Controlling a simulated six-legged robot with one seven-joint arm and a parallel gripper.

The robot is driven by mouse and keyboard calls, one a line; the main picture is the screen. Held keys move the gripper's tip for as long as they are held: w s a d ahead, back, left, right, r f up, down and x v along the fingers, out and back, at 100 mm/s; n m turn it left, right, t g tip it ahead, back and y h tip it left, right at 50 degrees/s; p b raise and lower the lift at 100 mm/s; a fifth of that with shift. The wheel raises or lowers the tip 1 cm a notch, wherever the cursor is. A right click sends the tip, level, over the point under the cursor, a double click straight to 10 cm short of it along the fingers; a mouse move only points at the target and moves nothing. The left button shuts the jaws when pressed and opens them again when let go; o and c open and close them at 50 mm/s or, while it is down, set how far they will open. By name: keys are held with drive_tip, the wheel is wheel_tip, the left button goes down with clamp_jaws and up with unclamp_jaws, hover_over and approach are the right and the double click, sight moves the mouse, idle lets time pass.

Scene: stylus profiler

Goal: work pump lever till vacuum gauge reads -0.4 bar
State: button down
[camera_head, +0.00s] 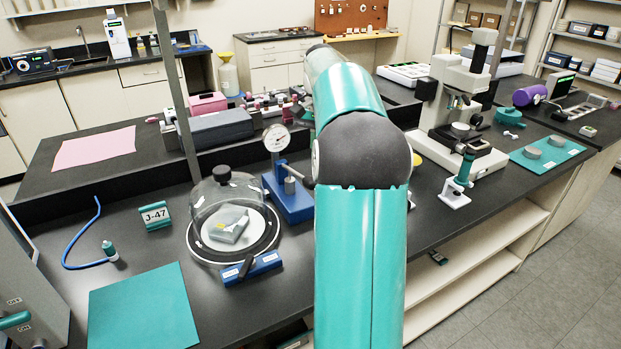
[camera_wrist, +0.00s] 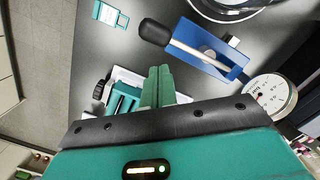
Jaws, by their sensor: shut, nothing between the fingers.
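The pump is a blue base (camera_head: 290,200) right of the bell jar, partly hidden by my arm. In the wrist view its blue base (camera_wrist: 195,45) carries a silver lever rod (camera_wrist: 205,55) ending in a black grip (camera_wrist: 155,32). The round white vacuum gauge (camera_head: 276,138) stands at the pump's back and also shows in the wrist view (camera_wrist: 270,96); its reading is too small to tell. My gripper (camera_wrist: 159,70) has its green fingers shut together and empty, below the black grip in that picture and apart from it. My gripper is hidden in the head view.
A clear bell jar (camera_head: 208,199) covers a small packet. A blue block with a black handle (camera_head: 250,268) sits at its front. A microscope-like instrument (camera_head: 452,130) stands right of my arm.

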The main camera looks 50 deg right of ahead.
wheel_tip(320, 180, up, 7)
drive_tip(key=shift+w+d+r, duration=0.2)
drive_tip(key=shift+w+d, duration=0.05)
drive_tip(key=shift+d, duration=0.2)
idle(0.6)
drive_tip(key=s+a+r+n+t+h, duration=0.15)
drive_tip(key=a+n, duration=0.45)
drive_tip(key=a, duration=1.8)
drive_tip(key=s+a+f+n+t, duration=0.4)
drive_tip(key=s+a+f+n, duration=0.3)
drive_tip(key=s+a+f, duration=0.5)
drive_tip(key=s+a, duration=0.2)
drive_tip(key=a, duration=0.2)
drive_tip(key=shift+s+f+n, duration=0.2)
drive_tip(key=shift+s+n, duration=0.1)
drive_tip(key=shift+s, duration=0.05)
